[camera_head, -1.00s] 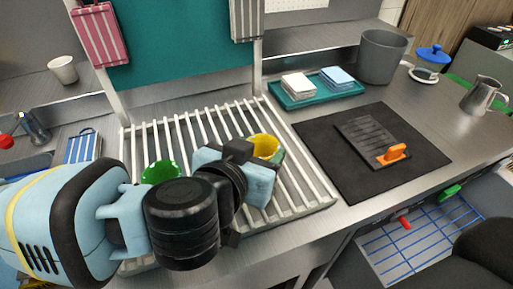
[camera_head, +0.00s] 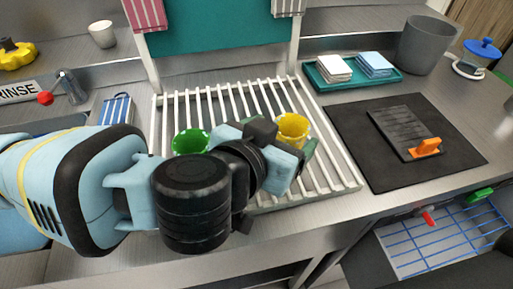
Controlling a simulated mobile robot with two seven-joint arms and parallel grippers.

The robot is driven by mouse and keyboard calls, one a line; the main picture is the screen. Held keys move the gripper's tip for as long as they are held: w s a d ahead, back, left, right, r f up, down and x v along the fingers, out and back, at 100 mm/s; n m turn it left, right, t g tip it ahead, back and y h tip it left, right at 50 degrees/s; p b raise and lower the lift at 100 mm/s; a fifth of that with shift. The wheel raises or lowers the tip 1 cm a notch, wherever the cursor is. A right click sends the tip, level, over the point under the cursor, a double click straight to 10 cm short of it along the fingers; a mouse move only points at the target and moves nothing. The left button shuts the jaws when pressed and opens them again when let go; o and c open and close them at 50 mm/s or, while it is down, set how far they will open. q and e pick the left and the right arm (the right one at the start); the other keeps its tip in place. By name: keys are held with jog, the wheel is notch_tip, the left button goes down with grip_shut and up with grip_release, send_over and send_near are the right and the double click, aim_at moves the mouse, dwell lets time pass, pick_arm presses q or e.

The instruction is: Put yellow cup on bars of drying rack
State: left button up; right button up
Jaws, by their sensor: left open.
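The yellow cup (camera_head: 293,129) stands on the right part of the drying rack (camera_head: 340,178), its rim facing up. My left gripper (camera_head: 286,150) is at the cup's near left side, open. Its fingers and wrist hide the cup's lower part, so I cannot tell whether they touch it. My right gripper is not in view.
A black mat (camera_head: 350,125) with a dark orange-handled tool (camera_head: 404,134) lies right of the rack. Behind it are a teal tray (camera_head: 345,87) with cloths and a grey bin (camera_head: 425,45). A tap (camera_head: 70,87) stands at left.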

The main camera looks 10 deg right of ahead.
pick_arm(q)
jog(key=b+v, duration=0.1)
jog(key=v, duration=0.6)
jog(key=p+v, duration=0.2)
jog(key=p, duration=0.2)
jog(key=shift+s+a, duration=0.1)
jog(key=shift+s, duration=0.05)
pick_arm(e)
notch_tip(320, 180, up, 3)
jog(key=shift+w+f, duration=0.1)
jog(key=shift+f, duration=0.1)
pick_arm(q)
jog(key=shift+a, duration=0.1)
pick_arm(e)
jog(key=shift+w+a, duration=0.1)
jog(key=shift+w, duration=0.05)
